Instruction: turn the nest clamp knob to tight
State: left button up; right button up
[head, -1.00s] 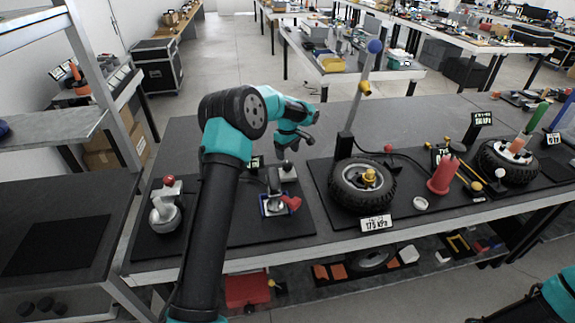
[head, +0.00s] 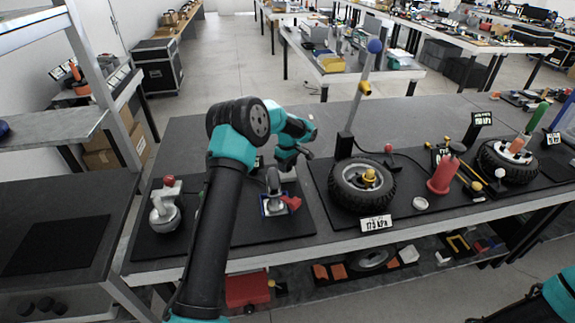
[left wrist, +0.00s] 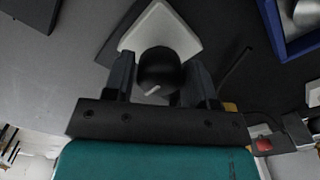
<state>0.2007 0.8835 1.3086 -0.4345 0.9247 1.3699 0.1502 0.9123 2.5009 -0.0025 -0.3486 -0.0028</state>
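The black round knob (left wrist: 160,70) with a white pointer line sits by a white block (left wrist: 172,28) in the left wrist view. My left gripper (left wrist: 158,70) is open, with one finger on each side of the knob and little room between; contact cannot be told. In the head view my left gripper (head: 288,160) is low over the white block (head: 287,174), and the knob is hidden. A blue-edged nest (head: 265,212) with a grey metal part and a red lever (head: 291,202) is just in front. My right gripper is out of view.
A chrome part with a red ball (head: 166,208) stands at the left of the mat. A wheel (head: 362,185) with a tall lever post (head: 350,125) stands to the right. The bench behind my left gripper is clear.

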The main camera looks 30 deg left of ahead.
pick_arm(q)
jog(key=c, duration=0.5)
jog(key=shift+m, duration=0.4)
jog(key=m, duration=1.1)
dwell(0.3)
jog(key=o, duration=0.9)
jog(key=shift+r, duration=0.15)
